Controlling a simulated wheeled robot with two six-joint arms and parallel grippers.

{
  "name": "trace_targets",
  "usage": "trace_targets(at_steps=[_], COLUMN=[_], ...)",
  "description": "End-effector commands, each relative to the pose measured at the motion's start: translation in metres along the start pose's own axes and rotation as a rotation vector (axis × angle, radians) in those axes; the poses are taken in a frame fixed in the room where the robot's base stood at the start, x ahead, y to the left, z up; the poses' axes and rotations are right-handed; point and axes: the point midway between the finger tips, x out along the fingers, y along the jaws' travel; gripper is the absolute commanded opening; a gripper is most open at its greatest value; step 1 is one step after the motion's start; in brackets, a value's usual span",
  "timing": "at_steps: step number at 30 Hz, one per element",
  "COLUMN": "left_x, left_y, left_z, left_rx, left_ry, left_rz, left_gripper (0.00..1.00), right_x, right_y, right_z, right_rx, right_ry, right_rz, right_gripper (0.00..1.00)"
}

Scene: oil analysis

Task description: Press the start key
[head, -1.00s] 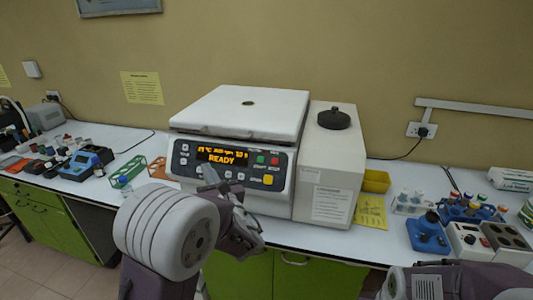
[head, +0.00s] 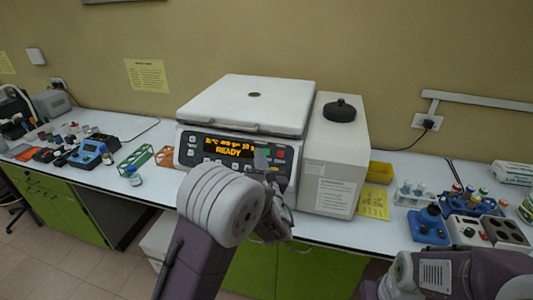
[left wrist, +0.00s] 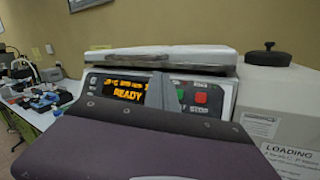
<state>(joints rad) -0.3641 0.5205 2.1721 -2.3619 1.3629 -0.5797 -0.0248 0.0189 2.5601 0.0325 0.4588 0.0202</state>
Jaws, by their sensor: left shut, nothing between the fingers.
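The white centrifuge (head: 250,103) stands on the bench with its lid shut and its display (head: 228,147) reading READY. The green start key (left wrist: 180,93) shows in the left wrist view, left of the red stop key (left wrist: 201,97). My left gripper (head: 262,161) is shut and empty, in front of the panel near the green key. In the left wrist view its fingers (left wrist: 158,91) stand just left of the green key. I cannot tell whether they touch the panel. My arm hides the panel's lower part. My right arm is at the lower right; its gripper is out of view.
A white block with a black knob (head: 340,111) stands right of the panel. A yellow bin (head: 380,172), a yellow note (head: 374,204) and vial racks lie farther right.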

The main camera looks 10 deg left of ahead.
Motion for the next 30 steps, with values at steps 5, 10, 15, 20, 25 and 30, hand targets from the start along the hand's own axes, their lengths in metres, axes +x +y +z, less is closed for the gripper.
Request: trace_targets(at_steps=[5, 10, 15, 20, 25, 30], left_x=[0.019, 0.035, 0.045, 0.048, 0.049, 0.048], left_y=[-0.014, -0.027, -0.033, -0.035, -0.035, -0.035], left_z=[-0.016, -0.03, -0.035, -0.036, -0.035, -0.035], left_rx=[0.0, 0.0, 0.0, 0.001, 0.001, 0.001], left_ry=[0.0, 0.0, 0.0, 0.0, 0.0, 0.0], left_rz=[0.001, 0.0, 0.0, 0.0, 0.0, 0.0], left_gripper=[0.0, 0.0, 0.0, 0.0, 0.0, 0.0], right_x=[0.008, 0.017, 0.023, 0.024, 0.023, 0.023], right_y=[0.0, 0.0, 0.001, 0.001, 0.001, 0.001], right_z=[0.001, 0.002, 0.002, 0.003, 0.002, 0.002], right_rx=[0.0, 0.0, 0.0, 0.0, 0.0, 0.0], right_ry=[0.0, 0.0, 0.0, 0.0, 0.0, 0.0], right_rz=[0.0, 0.0, 0.0, 0.0, 0.0, 0.0], right_gripper=[0.21, 0.21, 0.21, 0.21, 0.21, 0.21])
